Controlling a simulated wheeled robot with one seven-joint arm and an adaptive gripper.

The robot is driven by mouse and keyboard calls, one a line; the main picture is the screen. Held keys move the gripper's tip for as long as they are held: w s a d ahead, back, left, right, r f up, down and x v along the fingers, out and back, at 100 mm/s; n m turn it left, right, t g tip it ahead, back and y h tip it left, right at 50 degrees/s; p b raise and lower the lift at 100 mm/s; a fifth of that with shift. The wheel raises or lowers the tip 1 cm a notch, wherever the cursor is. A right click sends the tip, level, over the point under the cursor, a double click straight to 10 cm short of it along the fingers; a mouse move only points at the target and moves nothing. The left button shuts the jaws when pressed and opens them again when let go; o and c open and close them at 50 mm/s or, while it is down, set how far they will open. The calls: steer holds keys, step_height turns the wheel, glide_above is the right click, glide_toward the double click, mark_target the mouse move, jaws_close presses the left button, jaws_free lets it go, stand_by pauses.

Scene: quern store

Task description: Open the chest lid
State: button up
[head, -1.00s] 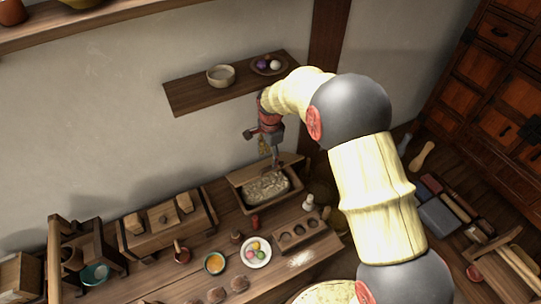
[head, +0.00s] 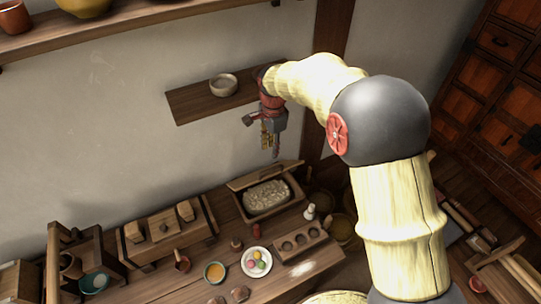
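A small wooden chest (head: 287,205) stands at the back of the bench, against the wall. Its lid (head: 262,176) is up, tilted back along the far side, and pale grainy contents (head: 266,197) show inside. My gripper (head: 270,152) hangs fingers down in the air above the lid, apart from it, in front of the wall below the small shelf. Its fingers are small and seen partly edge-on, so their spacing is unclear. I see nothing held in it.
A small wall shelf (head: 190,105) with a pale bowl (head: 223,85) is close behind my gripper.

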steer(key=shift+s+d+r, duration=0.1)
steer(key=shift+r, duration=1)
